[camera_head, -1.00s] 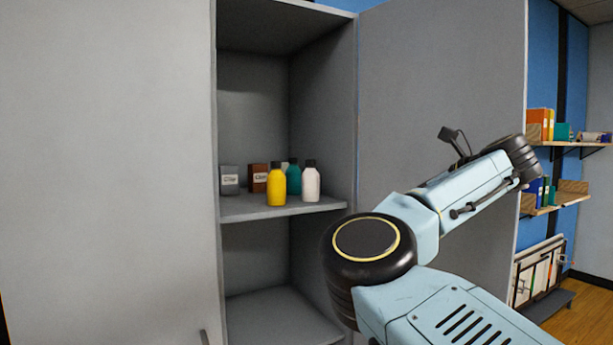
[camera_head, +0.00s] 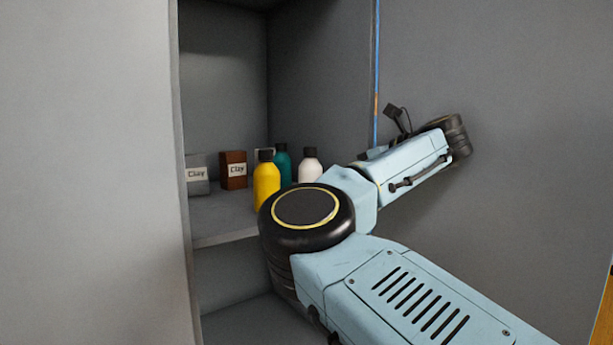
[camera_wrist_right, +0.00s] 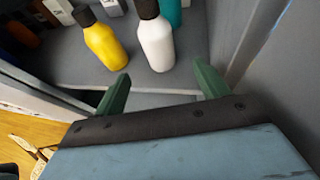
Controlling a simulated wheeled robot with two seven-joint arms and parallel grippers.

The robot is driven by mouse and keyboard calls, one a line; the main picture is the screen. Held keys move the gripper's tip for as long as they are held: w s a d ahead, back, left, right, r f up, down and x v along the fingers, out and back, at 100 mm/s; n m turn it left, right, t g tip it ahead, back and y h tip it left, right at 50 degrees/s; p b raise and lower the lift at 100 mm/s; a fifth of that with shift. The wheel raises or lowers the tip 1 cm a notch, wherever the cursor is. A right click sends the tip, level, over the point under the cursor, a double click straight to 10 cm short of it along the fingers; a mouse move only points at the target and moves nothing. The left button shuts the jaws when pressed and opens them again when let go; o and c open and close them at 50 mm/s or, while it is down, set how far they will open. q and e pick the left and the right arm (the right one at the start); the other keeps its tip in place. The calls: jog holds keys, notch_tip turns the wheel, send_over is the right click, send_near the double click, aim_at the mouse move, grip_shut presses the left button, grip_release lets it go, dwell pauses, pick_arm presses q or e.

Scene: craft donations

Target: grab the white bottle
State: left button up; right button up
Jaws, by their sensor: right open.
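The white bottle (camera_head: 310,170) with a black cap stands upright on the cabinet shelf, at the right of the group of bottles. My right forearm hides its lower part in the head view. In the right wrist view the white bottle (camera_wrist_right: 156,42) stands just beyond my right gripper (camera_wrist_right: 161,84). The gripper's green fingers are spread apart with nothing between them, and the bottle lines up with the gap. In the head view my right arm crosses in front of the cabinet, and its fingers cannot be made out. My left gripper is not in view.
A yellow bottle (camera_head: 266,187) stands left of the white one, and a teal bottle (camera_head: 282,163) behind. A brown clay box (camera_head: 233,170) and a grey clay box (camera_head: 197,174) are further left. Cabinet walls and an open door (camera_head: 520,140) bound the space.

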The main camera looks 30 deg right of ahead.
aim_at(320, 175)
jog(key=b+x, duration=0.1)
jog(key=x, duration=0.3)
jog(key=shift+w+a+f, duration=0.1)
jog(key=shift+w, duration=0.3)
jog(key=p+x, duration=0.1)
jog(key=x, duration=0.1)
jog(key=r+p+x, duration=0.1)
jog(key=x, duration=0.2)
jog(key=shift+w+a, duration=0.25)
jog(key=shift+w+f, duration=0.2)
jog(key=shift+w, duration=0.05)
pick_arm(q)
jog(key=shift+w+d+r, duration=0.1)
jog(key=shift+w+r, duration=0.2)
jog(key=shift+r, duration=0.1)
pick_arm(e)
jog(key=shift+c, duration=0.3)
jog(key=c, duration=1)
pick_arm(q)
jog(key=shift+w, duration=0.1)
pick_arm(e)
jog(key=shift+r, duration=0.1)
jog(key=shift+c, duration=0.6)
